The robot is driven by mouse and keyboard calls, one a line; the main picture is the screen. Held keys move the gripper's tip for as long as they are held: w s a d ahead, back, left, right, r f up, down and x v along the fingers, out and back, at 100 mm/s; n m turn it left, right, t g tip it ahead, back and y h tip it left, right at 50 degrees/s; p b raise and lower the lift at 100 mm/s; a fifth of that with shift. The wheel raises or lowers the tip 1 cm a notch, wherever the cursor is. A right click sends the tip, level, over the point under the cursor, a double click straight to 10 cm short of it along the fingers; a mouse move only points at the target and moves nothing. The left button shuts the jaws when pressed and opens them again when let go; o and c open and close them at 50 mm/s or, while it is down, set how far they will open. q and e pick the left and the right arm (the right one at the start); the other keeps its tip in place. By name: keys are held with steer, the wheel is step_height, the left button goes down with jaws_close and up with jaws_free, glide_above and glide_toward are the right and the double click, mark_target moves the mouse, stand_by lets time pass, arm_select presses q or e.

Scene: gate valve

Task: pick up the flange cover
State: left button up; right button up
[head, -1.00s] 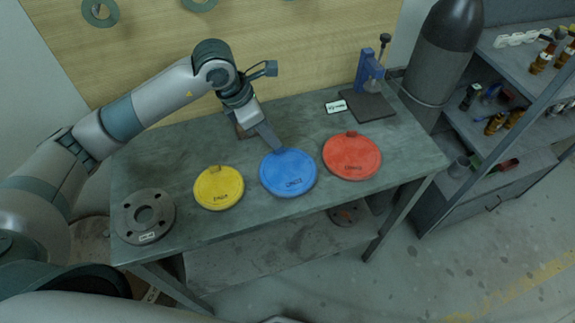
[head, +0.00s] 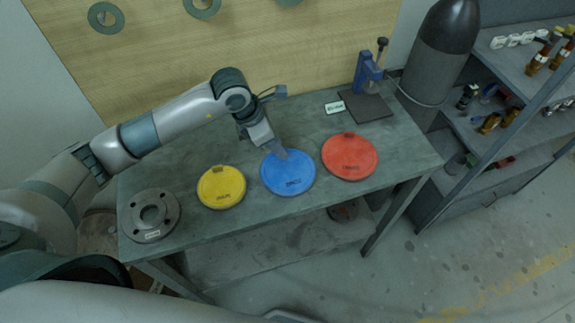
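Three round covers with labels lie flat in a row on the grey workbench: a yellow cover (head: 221,188), a blue cover (head: 288,177) and a red cover (head: 349,157). The yellow and red ones show a small raised tab at the back edge. My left gripper (head: 280,152) points down at the back edge of the blue cover, where its fingers hide any tab. I cannot tell whether the fingers are closed on it. The blue cover appears to rest on the bench. My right gripper is not in view.
A grey bolted flange (head: 152,214) lies at the bench's left end. A blue press (head: 367,77) on a dark base and a small white label (head: 335,107) stand at the back right. A dark gas cylinder (head: 440,60) and a shelf unit (head: 510,130) are beyond the bench's right end.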

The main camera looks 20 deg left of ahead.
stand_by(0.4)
arm_select(q)
jaws_close()
steer(key=shift+r, duration=0.15)
steer(key=shift+w+r+b, duration=0.1)
steer(key=shift+r+b, duration=0.45)
steer(key=shift+b, duration=0.1)
step_height(320, 180, up, 2)
steer(key=shift+r+b, duration=0.15)
steer(key=shift+b, duration=0.6)
steer(key=s+d+r+b, duration=0.4)
steer(key=d+r, duration=0.3)
steer(key=d, duration=0.3)
steer(key=shift+s+d+r, duration=0.15)
steer(key=shift+s+d, duration=0.2)
steer(key=shift+s, duration=0.05)
